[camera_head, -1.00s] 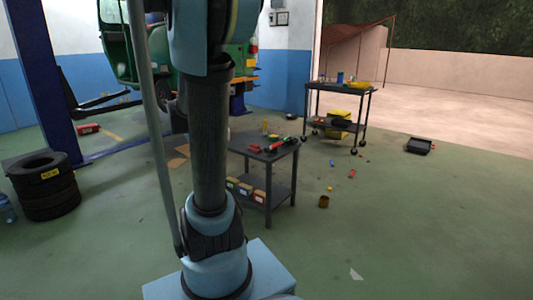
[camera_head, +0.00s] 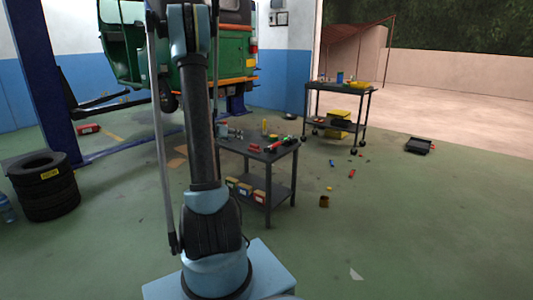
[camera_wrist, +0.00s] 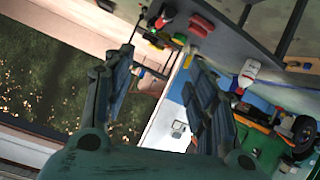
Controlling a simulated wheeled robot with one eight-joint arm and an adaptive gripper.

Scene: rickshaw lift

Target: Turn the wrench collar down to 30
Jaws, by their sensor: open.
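A small dark table (camera_head: 262,152) stands just beyond my arm in the head view. A red tool (camera_head: 276,146) and a green piece (camera_head: 288,142) lie on its top. I cannot tell which of them is the wrench, and no collar or scale can be read. In the wrist view, a tilted grey surface (camera_wrist: 235,45) carries a red and black item (camera_wrist: 200,25) near its edge. My gripper (camera_wrist: 163,75) is open in the wrist view, with nothing seen between its fingers. In the head view I cannot make out the gripper clearly.
A green rickshaw (camera_head: 215,58) stands raised at the back. A dark trolley (camera_head: 340,88) is at the back right, and stacked tyres (camera_head: 47,190) are at the left. Small parts lie on the floor right of the table. The right foreground floor is mostly clear.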

